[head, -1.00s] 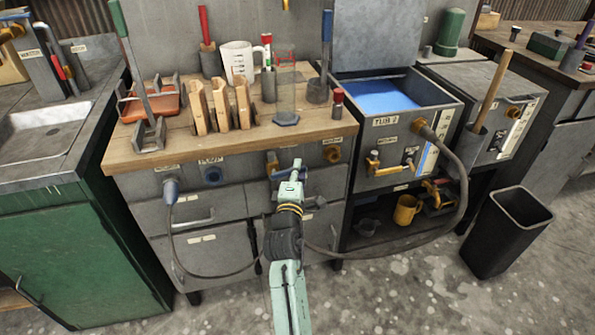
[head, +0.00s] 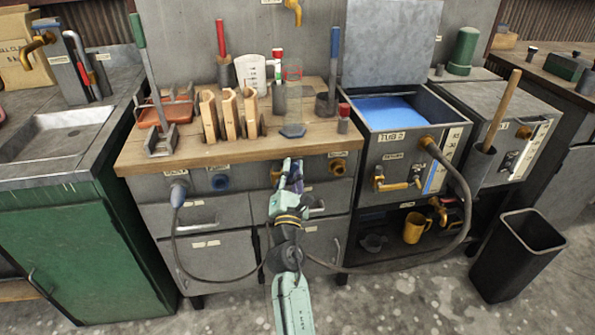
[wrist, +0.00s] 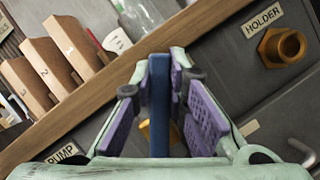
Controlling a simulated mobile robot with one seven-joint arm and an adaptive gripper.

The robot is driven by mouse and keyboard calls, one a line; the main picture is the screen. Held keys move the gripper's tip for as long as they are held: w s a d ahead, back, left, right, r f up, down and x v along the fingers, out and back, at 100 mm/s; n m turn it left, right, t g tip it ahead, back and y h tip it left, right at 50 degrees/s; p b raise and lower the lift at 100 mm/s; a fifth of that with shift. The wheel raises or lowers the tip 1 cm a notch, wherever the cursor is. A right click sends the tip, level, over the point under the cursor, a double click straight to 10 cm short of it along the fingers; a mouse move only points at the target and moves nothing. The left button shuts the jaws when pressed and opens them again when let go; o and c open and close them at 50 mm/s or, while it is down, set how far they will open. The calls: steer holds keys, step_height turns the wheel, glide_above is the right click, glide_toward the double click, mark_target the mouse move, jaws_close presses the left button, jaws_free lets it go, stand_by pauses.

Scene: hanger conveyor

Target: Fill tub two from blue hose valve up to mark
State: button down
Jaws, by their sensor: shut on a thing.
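Tub two (head: 398,146) is a grey metal tub labelled TUB 2, with its lid raised and blue water (head: 388,108) inside. A marked gauge (head: 434,176) with a blue strip runs up its front; its figures are too small to read. My gripper (head: 291,172) is at the front of the wooden-topped bench. The wrist view shows its purple pads shut on a flat blue lever (wrist: 159,105), with some brass behind it. The lever's base is hidden.
A brass holder fitting (head: 337,166) is right of my gripper. Wooden blocks (head: 230,114) stand on the bench (head: 190,157). A black bin (head: 515,255) stands on the floor at right.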

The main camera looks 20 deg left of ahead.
steer(key=shift+s+a+r+n+y+p, duration=0.15)
steer(key=shift+a+n+y+p, duration=0.2)
steer(key=shift+n, duration=0.5)
steer(key=shift+s+a+r+n+y, duration=0.15)
steer(key=shift+n+y, duration=0.3)
steer(key=shift+n, duration=0.4)
steer(key=c, duration=1.6)
jaws_free()
steer(key=shift+o, duration=0.2)
steer(key=v, duration=1.2)
